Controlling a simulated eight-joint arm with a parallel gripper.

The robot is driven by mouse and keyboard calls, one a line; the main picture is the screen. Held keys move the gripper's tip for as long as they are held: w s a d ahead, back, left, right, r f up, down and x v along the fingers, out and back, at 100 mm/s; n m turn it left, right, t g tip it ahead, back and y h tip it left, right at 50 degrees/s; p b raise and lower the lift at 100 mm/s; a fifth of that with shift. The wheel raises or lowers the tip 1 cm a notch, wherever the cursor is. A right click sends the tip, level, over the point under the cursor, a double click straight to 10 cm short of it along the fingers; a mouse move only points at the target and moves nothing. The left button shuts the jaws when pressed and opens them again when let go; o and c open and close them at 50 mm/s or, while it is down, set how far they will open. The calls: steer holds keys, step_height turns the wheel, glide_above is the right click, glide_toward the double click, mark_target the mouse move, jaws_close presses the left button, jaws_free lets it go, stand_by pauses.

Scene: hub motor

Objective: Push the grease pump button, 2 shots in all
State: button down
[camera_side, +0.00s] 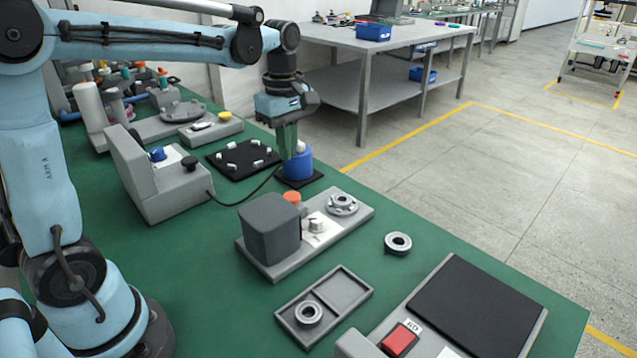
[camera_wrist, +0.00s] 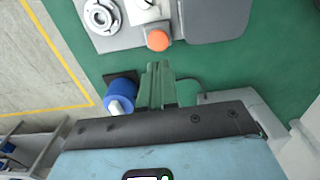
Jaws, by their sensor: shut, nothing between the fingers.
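A blue cylindrical pot with a white top, which looks like the grease pump (camera_side: 298,167), stands upright on a small black pad beyond the grey fixture. It also shows in the wrist view (camera_wrist: 118,97), where its white top points toward the camera. My gripper (camera_side: 289,154) points down close to the pot's top, its green fingers overlapping it in the side view. In the wrist view the fingers (camera_wrist: 158,68) are together and empty, just right of the pot. I cannot tell whether they touch it.
A grey fixture (camera_side: 326,233) with a dark grey block, an orange knob (camera_side: 292,197) and a metal hub stands nearer the camera. A black mat (camera_side: 240,160) with several white pieces lies left of the pot. A loose ring (camera_side: 397,243) and a two-part tray (camera_side: 347,289) are nearer.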

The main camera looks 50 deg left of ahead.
mark_target(291, 196)
step_height(291, 196, down, 9)
stand_by(0.4)
steer(key=shift+f, duration=1)
steer(key=shift+w, duration=0.1)
step_height(291, 196, up, 14)
steer(key=shift+r, duration=0.2)
stand_by(0.8)
